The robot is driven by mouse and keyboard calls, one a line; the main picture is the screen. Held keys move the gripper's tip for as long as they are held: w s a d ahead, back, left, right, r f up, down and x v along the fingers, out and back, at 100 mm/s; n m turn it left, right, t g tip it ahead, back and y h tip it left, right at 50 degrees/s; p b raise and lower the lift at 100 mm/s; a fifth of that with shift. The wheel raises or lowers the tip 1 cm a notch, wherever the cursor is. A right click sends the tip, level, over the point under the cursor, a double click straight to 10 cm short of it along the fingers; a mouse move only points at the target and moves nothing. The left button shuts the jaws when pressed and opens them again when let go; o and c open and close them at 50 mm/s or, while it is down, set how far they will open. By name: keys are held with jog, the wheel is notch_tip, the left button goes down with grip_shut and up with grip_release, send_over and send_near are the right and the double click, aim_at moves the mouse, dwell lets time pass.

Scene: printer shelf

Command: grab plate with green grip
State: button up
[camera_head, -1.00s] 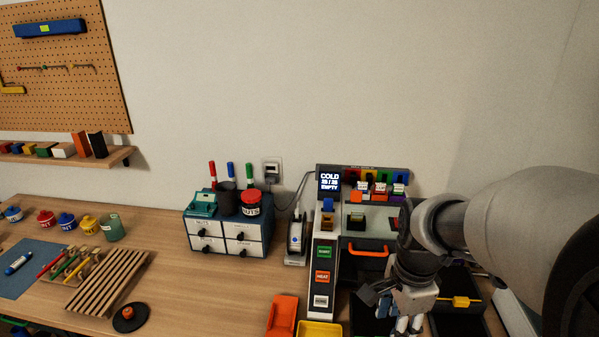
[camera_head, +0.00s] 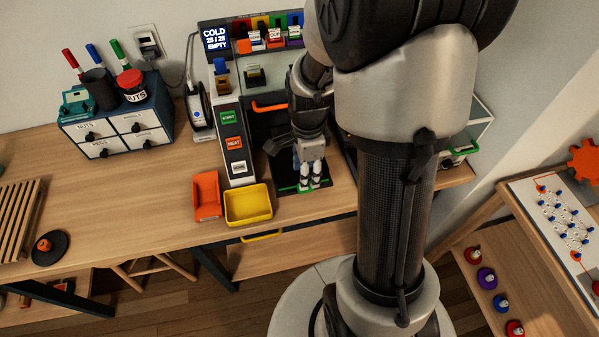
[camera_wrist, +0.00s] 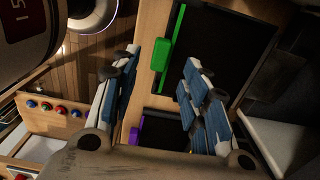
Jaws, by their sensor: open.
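The black plate (camera_head: 289,186) with a green front edge lies near the table's front, under my gripper (camera_head: 310,186). In the wrist view its green grip (camera_wrist: 161,54) sticks out from the edge and appears between the fingertips of my gripper (camera_wrist: 160,62). My fingers are apart and point down at the grip, one on each side in that view. I cannot tell whether they touch it. In the head view my fingers hide most of the grip.
A second dark plate with a purple grip (camera_wrist: 135,132) lies beside it. A yellow bin (camera_head: 248,206) and an orange holder (camera_head: 207,195) stand left of my gripper. The printer's button panel (camera_head: 232,142) is close behind. Open table lies further left.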

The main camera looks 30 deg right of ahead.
jog(key=shift+f+b, duration=1.2)
jog(key=shift+f, duration=1.55)
jog(key=shift+c, duration=0.2)
jog(key=shift+r, duration=0.1)
grip_shut()
